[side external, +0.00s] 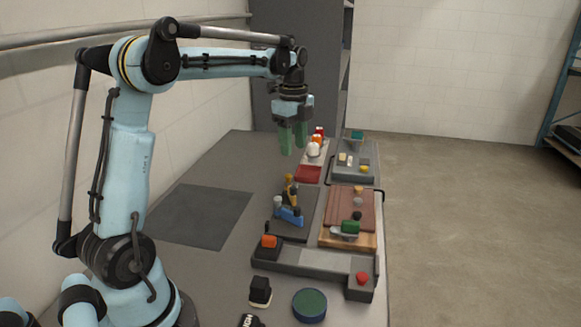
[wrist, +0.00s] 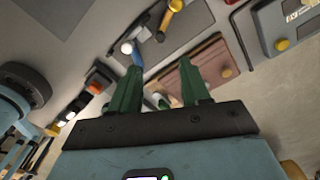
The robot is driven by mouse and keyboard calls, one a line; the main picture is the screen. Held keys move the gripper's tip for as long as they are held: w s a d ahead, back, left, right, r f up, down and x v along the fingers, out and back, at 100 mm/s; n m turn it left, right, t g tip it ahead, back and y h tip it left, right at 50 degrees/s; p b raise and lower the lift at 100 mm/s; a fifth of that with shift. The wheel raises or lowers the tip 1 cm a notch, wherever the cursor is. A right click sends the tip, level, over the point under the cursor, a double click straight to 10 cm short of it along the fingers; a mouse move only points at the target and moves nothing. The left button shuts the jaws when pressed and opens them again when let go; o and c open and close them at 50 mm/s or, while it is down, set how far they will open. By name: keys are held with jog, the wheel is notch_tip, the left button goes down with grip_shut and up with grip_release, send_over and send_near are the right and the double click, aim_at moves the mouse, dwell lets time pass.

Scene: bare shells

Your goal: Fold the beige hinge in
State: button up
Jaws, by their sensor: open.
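A small beige piece (side external: 342,158) stands on the grey box at the back right, beside a white piece; it looks like the beige hinge, but it is too small to tell its fold. In the wrist view a pale piece (wrist: 299,14) shows on the box at the upper right, partly cut off. My gripper (side external: 293,147) has two green fingers pointing down, spread apart and empty. It hangs high above the table, to the left of the grey box. In the wrist view my gripper (wrist: 157,75) shows a clear gap between its fingers.
The grey box (side external: 340,174) also carries a green-topped part and a yellow knob (side external: 364,169). Nearer stand a reddish-brown board (side external: 340,208), a blue lever (side external: 290,215) and a long grey panel with a red button (side external: 362,278).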

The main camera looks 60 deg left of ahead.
aim_at(293, 187)
jog(key=shift+m, duration=0.9)
notch_tip(293, 187, down, 12)
jog(key=shift+f, duration=0.1)
jog(key=shift+c, duration=0.3)
grip_shut()
